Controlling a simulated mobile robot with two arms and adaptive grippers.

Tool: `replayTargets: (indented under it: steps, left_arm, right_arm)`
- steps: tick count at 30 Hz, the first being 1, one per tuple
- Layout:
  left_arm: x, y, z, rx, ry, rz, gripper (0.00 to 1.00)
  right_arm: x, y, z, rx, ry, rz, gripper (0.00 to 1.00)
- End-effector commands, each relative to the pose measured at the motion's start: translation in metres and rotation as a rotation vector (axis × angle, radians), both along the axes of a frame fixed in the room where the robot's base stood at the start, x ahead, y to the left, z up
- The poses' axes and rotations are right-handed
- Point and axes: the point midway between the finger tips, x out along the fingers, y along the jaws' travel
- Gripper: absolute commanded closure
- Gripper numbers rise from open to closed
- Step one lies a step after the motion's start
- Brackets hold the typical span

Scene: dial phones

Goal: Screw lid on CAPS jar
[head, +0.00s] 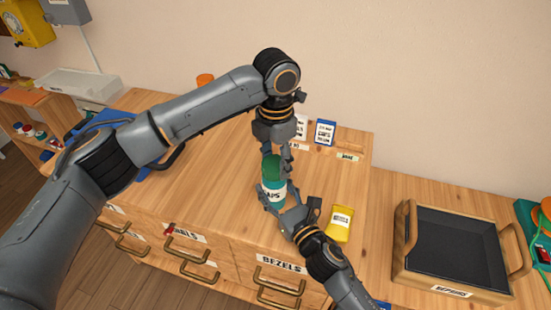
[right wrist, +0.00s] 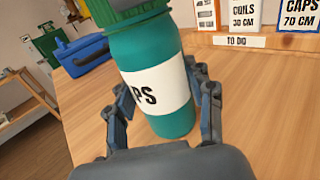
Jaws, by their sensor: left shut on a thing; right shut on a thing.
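The CAPS jar (head: 274,192) is a teal cylinder with a white label, standing upright on the wooden cabinet top. It also shows large in the right wrist view (right wrist: 151,62). A green lid (head: 272,166) sits at the jar's mouth; its ribbed edge shows at the top of the right wrist view (right wrist: 126,10). I cannot tell how far it is threaded. My left gripper (head: 284,154) comes down from above and is shut on the lid. My right gripper (head: 274,203) reaches in from the lower right and is shut around the jar's body, with a finger on each side.
A yellow packet (head: 338,224) lies right of my right gripper. Small labelled cards (head: 325,132) stand behind the jar. A black-lined REPAIRS tray (head: 453,248) is on the right. A blue box (right wrist: 82,54) stands at the left. Wood around the jar is mostly clear.

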Motion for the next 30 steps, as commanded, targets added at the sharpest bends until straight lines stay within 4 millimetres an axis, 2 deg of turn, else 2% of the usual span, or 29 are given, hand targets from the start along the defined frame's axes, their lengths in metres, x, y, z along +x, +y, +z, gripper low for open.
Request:
replayTargets:
  steps: [3,4,7,19,30]
  left_arm:
    - [0.001,0.000,0.001,0.000,-0.003,0.003,0.57]
    - [0.001,0.001,0.001,0.000,-0.003,0.003,0.45]
    - [0.001,0.001,0.001,0.000,-0.003,0.004,0.25]
    - [0.001,0.000,0.004,0.000,-0.001,0.004,0.25]
    - [0.000,0.000,0.045,0.000,-0.001,0.003,0.25]
  right_arm:
    - [0.000,0.000,-0.001,-0.002,0.001,0.000,1.00]
    - [0.000,0.000,-0.001,-0.002,0.001,0.000,1.00]
    - [0.000,0.000,-0.001,-0.002,0.001,0.000,1.00]
    - [0.000,0.000,-0.001,-0.001,0.002,0.000,1.00]
    - [0.000,0.000,-0.001,-0.001,0.002,0.000,1.00]
